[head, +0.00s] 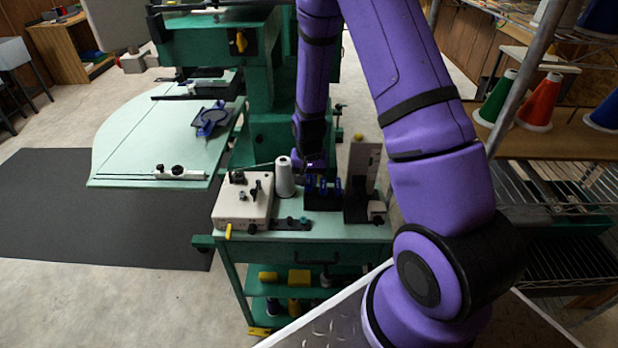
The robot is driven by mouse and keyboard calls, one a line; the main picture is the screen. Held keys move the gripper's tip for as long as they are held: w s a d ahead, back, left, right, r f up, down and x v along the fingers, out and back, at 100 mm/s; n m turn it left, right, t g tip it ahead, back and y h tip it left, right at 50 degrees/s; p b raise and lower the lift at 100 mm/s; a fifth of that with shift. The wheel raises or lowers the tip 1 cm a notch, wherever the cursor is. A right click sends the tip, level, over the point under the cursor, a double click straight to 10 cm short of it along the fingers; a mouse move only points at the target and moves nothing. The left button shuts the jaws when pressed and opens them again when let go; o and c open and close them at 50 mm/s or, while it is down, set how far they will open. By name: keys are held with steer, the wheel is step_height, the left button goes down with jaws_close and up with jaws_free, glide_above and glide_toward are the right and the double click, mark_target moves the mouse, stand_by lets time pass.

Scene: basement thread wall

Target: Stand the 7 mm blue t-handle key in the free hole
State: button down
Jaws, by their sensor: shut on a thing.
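A dark block (322,202) stands on the green cart top, with several blue t-handle keys (323,187) upright in it. My gripper (314,166) is just above and behind this block, pointing down, near the white cone. It is shut on the blue t-handle key, but the held key is too small and dark here to make out clearly. The free hole in the block cannot be made out, and neither can size marks on the keys.
A white box with black knobs (243,201) and a white thread cone (285,178) stand left of the block. A tall grey plate on a dark base (362,178) stands close on its right. A flat black bar (291,224) lies in front.

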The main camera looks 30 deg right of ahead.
steer(key=shift+f, duration=0.45)
steer(key=c, duration=0.9)
jaws_free()
steer(key=shift+c, duration=0.2)
steer(key=shift+r, duration=0.15)
step_height(320, 180, up, 11)
steer(key=shift+f, duration=0.2)
steer(key=shift+r, duration=0.1)
steer(key=s+a+r+n+t, duration=0.25)
steer(key=s+r, duration=0.45)
steer(key=r, duration=0.6)
steer(key=s+a+r+n+t, duration=0.1)
steer(key=s+a+r+n, duration=0.15)
steer(key=s+r, duration=0.8)
steer(key=s+a+r+n+t, duration=0.1)
steer(key=s+r, duration=0.5)
steer(key=s, duration=0.1)
steer(key=shift+a+r+n+t, duration=0.35)
steer(key=shift+a+r+n, duration=0.05)
